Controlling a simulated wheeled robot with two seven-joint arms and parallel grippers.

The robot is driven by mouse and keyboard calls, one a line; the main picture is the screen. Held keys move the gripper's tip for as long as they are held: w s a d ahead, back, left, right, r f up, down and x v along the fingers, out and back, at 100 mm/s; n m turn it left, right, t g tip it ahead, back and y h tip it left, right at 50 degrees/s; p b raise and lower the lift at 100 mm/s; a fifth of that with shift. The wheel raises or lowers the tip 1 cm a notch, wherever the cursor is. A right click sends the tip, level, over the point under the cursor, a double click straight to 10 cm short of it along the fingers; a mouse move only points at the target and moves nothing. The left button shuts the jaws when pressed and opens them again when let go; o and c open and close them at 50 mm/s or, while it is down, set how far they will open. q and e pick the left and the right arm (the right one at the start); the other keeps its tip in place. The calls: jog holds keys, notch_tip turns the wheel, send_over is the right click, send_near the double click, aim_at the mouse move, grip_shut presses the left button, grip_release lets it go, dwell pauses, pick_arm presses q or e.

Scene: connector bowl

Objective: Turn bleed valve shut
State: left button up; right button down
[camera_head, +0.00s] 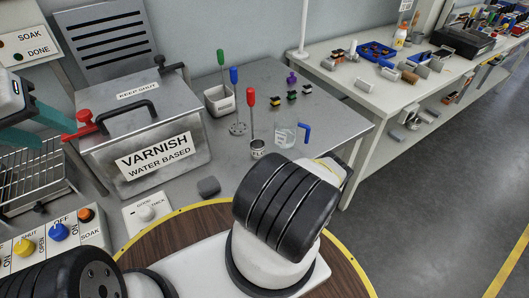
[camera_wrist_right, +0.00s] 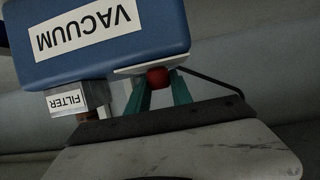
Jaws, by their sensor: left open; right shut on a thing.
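A red valve handle (camera_head: 83,122) sits at the left side of the grey varnish tank (camera_head: 165,152), near its lid's front edge. My left gripper (camera_head: 44,122), with teal fingers, comes in from the left edge close beside this handle. It is open, and I cannot tell whether it touches the handle. In the right wrist view, my right gripper (camera_wrist_right: 160,90) is shut on a small red knob (camera_wrist_right: 157,77) under a blue box (camera_wrist_right: 100,35) labelled VACUUM. My right gripper does not show in the head view. No label marks the bleed valve.
A control panel with a yellow SHUT/OPEN knob (camera_head: 24,247) and a blue knob (camera_head: 58,232) is at lower left. A wire rack (camera_head: 30,175) stands left of the tank. A holder (camera_head: 219,101) and a glass beaker (camera_head: 285,133) stand right. My own arm fills the centre front.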

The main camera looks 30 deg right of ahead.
jog(key=c, duration=1.1)
grip_release()
jog(key=shift+c, duration=0.2)
jog(key=v, duration=0.7)
jog(key=shift+s, duration=0.4)
jog(key=shift+r, duration=0.15)
